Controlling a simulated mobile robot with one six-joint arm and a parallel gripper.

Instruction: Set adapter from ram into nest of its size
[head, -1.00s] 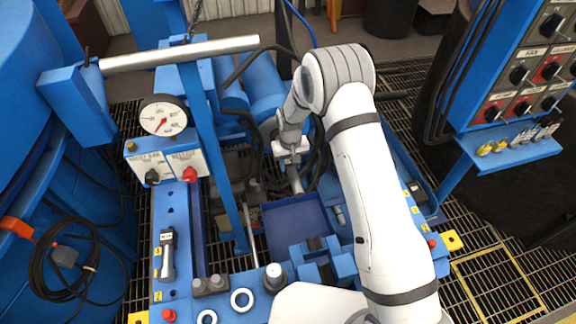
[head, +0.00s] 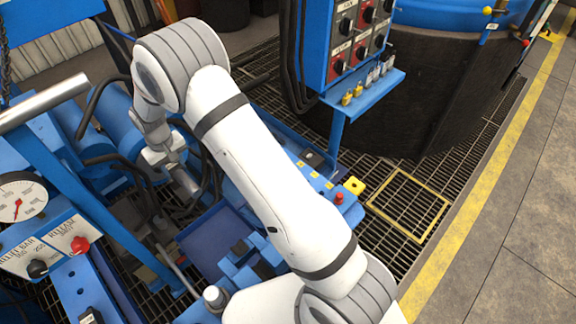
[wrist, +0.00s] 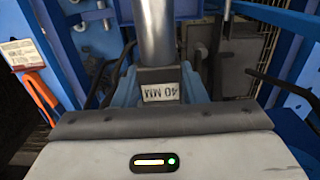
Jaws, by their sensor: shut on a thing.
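My gripper (head: 168,158) is over the press, to the left of my white arm. It is shut on a metallic cylindrical adapter (head: 187,183). In the wrist view the adapter (wrist: 157,35) has a dark block with a "40 MM" label, seen upside down, between the blue-sided fingers (wrist: 160,92). In the head view the adapter's free end points down and right towards a dark blue tray (head: 207,236). The blue ram cylinders (head: 122,132) lie to the left of the gripper. I cannot make out the size nests here; my arm covers part of the press bench.
A pressure gauge (head: 18,198) and valve panel (head: 55,252) stand at the left. A slanted blue post (head: 85,200) rises between them and the tray. Floor grating is open at the right.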

